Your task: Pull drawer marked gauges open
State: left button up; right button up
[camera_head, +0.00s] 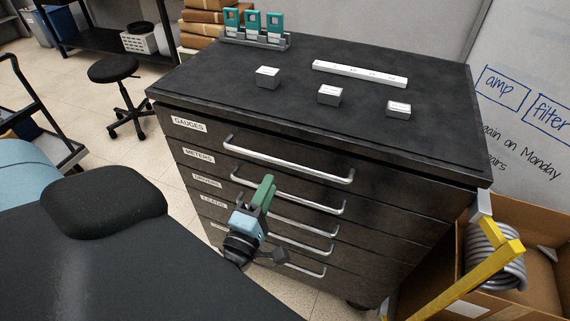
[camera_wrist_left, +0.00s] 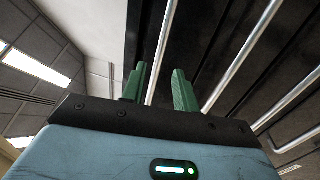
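The gauges drawer (camera_head: 205,138) is the top drawer of a dark cabinet, with a white "GAUGES" label (camera_head: 188,124) at its left end. It looks closed. Its long silver bar handle (camera_head: 285,163) is clear of my gripper. My left gripper (camera_head: 266,184) is lower, in front of the second drawer's handle (camera_head: 315,204) in the head view. In the left wrist view its green fingers (camera_wrist_left: 158,85) stand apart, with silver bars beyond them and one showing between them. I cannot tell whether they touch a handle. My right gripper is not in view.
The cabinet top (camera_head: 225,75) holds white blocks, a long white bar (camera_head: 358,74) and a rack of teal pieces (camera_head: 255,28). A cardboard box (camera_head: 545,280) with a grey coil (camera_head: 492,250) is at right, with a yellow bar (camera_head: 480,270) before it. A black stool (camera_head: 115,70) stands at left.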

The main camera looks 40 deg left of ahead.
aim_at(281, 160)
pick_arm(q)
jog(key=shift+p+x, duration=0.65)
jog(key=shift+x, duration=3.25)
grip_shut()
